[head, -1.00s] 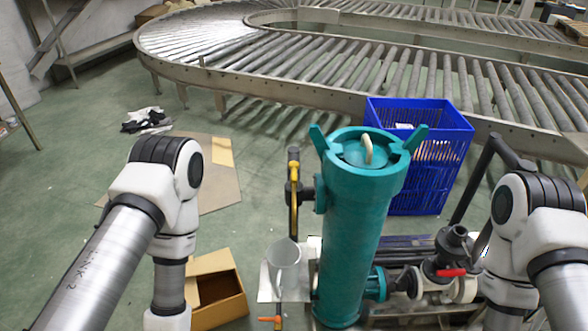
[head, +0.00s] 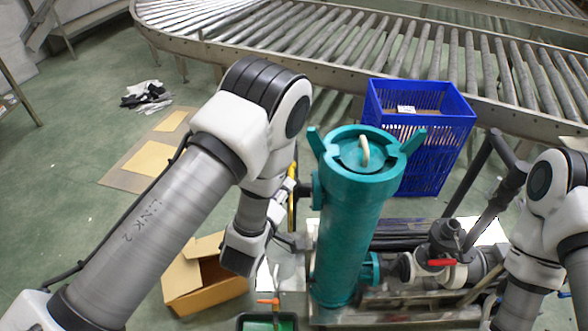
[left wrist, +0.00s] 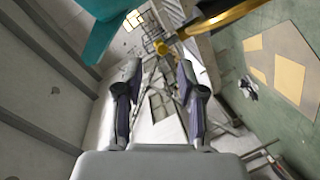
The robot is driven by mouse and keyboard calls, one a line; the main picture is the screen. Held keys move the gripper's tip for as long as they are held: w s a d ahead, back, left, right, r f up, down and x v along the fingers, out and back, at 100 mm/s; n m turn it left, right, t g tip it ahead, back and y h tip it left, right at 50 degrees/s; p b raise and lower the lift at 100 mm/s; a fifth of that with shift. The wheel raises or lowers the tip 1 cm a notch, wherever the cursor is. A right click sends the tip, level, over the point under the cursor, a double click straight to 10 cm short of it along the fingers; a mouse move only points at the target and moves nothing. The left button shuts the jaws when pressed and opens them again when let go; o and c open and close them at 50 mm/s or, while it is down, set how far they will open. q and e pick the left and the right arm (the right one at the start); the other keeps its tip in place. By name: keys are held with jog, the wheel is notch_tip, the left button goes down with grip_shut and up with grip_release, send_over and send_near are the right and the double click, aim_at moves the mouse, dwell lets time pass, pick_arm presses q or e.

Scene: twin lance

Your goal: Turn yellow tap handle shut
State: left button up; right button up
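The yellow tap handle (head: 293,196) is a thin upright lever just left of the teal cylinder (head: 352,225). My left arm and gripper partly cover it in the head view. In the left wrist view the yellow handle (left wrist: 228,22) crosses the top as a slanted bar, with a round yellow end near the fingertips. My left gripper (left wrist: 160,75) is open, its fingers apart with nothing between them. In the head view my left gripper (head: 290,216) is beside the handle; whether it touches cannot be told. My right gripper is out of view.
A red handle (head: 441,262) sits on pipework right of the cylinder, and an orange handle (head: 268,301) is low at the front. A blue crate (head: 425,150) stands behind. A cardboard box (head: 205,285) lies below my left arm.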

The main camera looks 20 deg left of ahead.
aim_at(291, 177)
pick_arm(q)
jog(key=x, duration=0.3)
jog(key=p+x, duration=0.1)
jog(key=x, duration=0.2)
jog(key=shift+w+d+f, duration=0.1)
jog(key=shift+w+f, duration=0.1)
jog(key=shift+f, duration=0.1)
jog(key=shift+s+r, duration=0.1)
jog(key=shift+s, duration=0.05)
grip_shut()
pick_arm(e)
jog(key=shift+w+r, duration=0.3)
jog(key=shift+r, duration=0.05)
